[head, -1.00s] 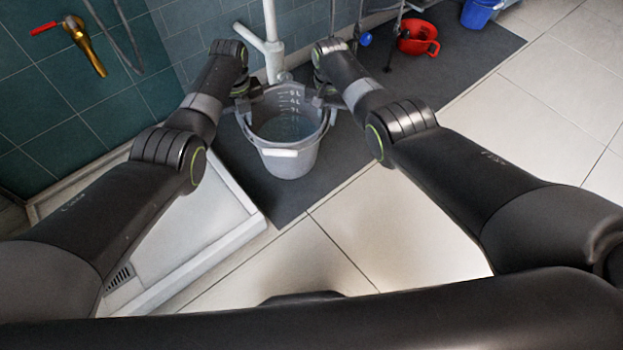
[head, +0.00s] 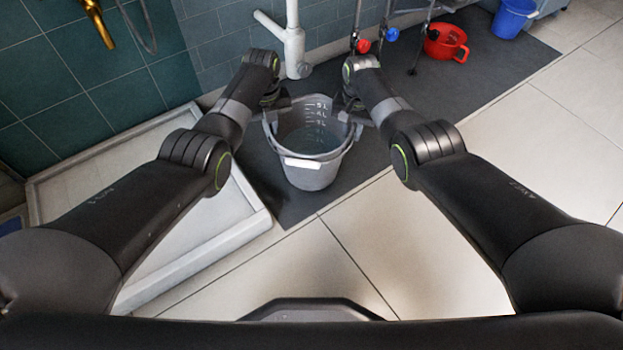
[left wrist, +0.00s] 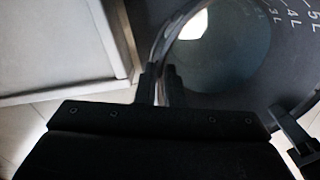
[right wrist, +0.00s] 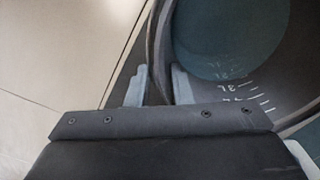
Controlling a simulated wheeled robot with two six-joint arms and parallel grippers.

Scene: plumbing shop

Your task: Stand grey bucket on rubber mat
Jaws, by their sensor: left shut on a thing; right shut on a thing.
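The grey bucket (head: 318,172) is upright at the middle of the head view, with liquid inside and litre marks on its inner wall. It appears over the dark rubber mat (head: 265,185); whether its base touches the mat I cannot tell. My left gripper (head: 272,103) is shut on the left side of its rim. My right gripper (head: 350,104) is shut on the right side of its rim. The wrist views show the rim between the fingers of my left gripper (left wrist: 160,80) and my right gripper (right wrist: 161,80). The bucket's underside is hidden.
A white shower tray (head: 250,222) lies left of the mat. A white pipe (head: 294,45) stands against the tiled wall behind the bucket. Light floor tiles (head: 450,240) in front are clear.

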